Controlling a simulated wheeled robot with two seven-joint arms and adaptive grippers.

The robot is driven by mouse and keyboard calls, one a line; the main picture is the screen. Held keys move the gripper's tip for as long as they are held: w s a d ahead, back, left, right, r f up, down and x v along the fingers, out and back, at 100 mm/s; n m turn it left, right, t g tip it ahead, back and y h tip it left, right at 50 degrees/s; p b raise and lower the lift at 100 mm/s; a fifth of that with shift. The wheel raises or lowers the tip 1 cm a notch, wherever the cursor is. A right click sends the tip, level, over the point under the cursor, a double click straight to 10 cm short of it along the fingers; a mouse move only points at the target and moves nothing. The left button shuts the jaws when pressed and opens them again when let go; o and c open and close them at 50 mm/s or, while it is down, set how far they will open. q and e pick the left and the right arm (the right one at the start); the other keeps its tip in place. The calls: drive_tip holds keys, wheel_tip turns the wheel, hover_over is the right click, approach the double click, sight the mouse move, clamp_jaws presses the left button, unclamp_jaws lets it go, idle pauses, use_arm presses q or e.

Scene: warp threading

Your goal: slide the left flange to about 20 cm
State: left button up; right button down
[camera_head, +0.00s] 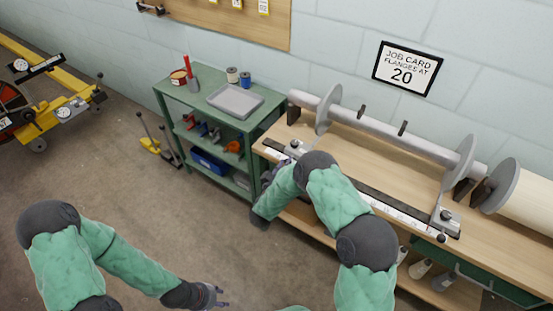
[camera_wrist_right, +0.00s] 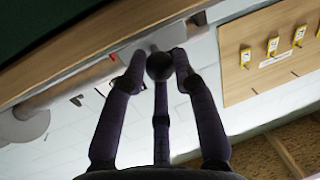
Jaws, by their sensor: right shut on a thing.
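The left flange (camera_head: 327,108) is a grey disc upright on the long grey beam, near its left end. A metal bracket (camera_head: 297,147) stands on the bench rail below it. My right gripper (camera_wrist_right: 160,62) is shut on a round black knob (camera_wrist_right: 159,67) in the right wrist view. In the head view my right arm reaches to the bench's left front edge and partly hides that gripper and the rail. The right flange (camera_head: 460,160) stands farther right on the beam. My left gripper (camera_head: 221,297) is open and empty, low over the floor, apart from the bench.
A job card (camera_head: 407,68) reading "flanges at 20" hangs on the wall. A white scale (camera_head: 395,210) runs along the bench (camera_head: 502,240) front. A green cart (camera_head: 175,98) with a grey tray (camera_head: 235,100) stands left of the bench. Open floor lies before the cart.

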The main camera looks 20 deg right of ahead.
drive_tip(key=c, duration=1.3)
unclamp_jaws()
drive_tip(key=shift+o, duration=0.2)
drive_tip(key=shift+a, duration=0.1)
drive_tip(key=v, duration=1.1)
drive_tip(key=shift+s+a, duration=0.25)
drive_tip(key=shift+s, duration=0.1)
drive_tip(key=shift+f, duration=0.1)
drive_tip(key=s+a+f+n+g+y, duration=0.1)
drive_tip(key=s+a+f+g+y, duration=0.15)
drive_tip(key=f+y, duration=0.35)
drive_tip(key=s+a+f+n+g+y, duration=0.1)
drive_tip(key=s+f+g+y, duration=0.25)
drive_tip(key=f, duration=0.55)
drive_tip(key=s+a+g+y, duration=0.2)
drive_tip(key=s+g+y, duration=0.1)
drive_tip(key=s, duration=0.6)
drive_tip(key=s+a+f+n+g+y, duration=0.1)
drive_tip(key=s+a+g+y, duration=0.1)
drive_tip(key=s, duration=0.7)
drive_tip(key=shift+s+f+n+g+y, duration=0.35)
drive_tip(key=shift+g+y, duration=0.3)
drive_tip(key=shift+g, duration=0.45)
